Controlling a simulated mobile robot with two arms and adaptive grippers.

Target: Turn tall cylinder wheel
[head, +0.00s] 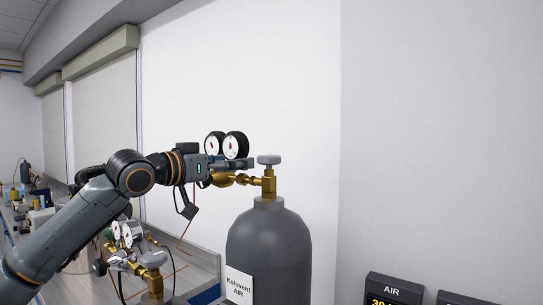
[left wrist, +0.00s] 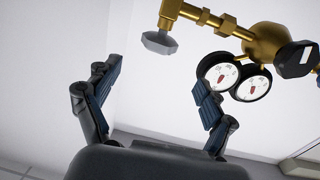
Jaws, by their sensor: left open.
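The tall dark grey cylinder (head: 268,255), labelled "Kolovent AIR", stands upright in the middle of the head view. Its grey wheel (head: 268,159) sits on top of a brass valve; the wheel also shows in the left wrist view (left wrist: 160,42). My left gripper (head: 240,164) is just left of the wheel in the head view, level with it. In the left wrist view its two fingers (left wrist: 155,78) are spread wide and empty, and the wheel appears beyond the fingertips, apart from them. My right gripper is not in view.
Two round pressure gauges (head: 225,145) on a brass regulator (left wrist: 262,42) sit close to my left gripper. A smaller cylinder's wheel (head: 153,259) and gauges stand lower left. A bench (head: 190,263) runs along the left wall. An AIR display (head: 394,289) is lower right.

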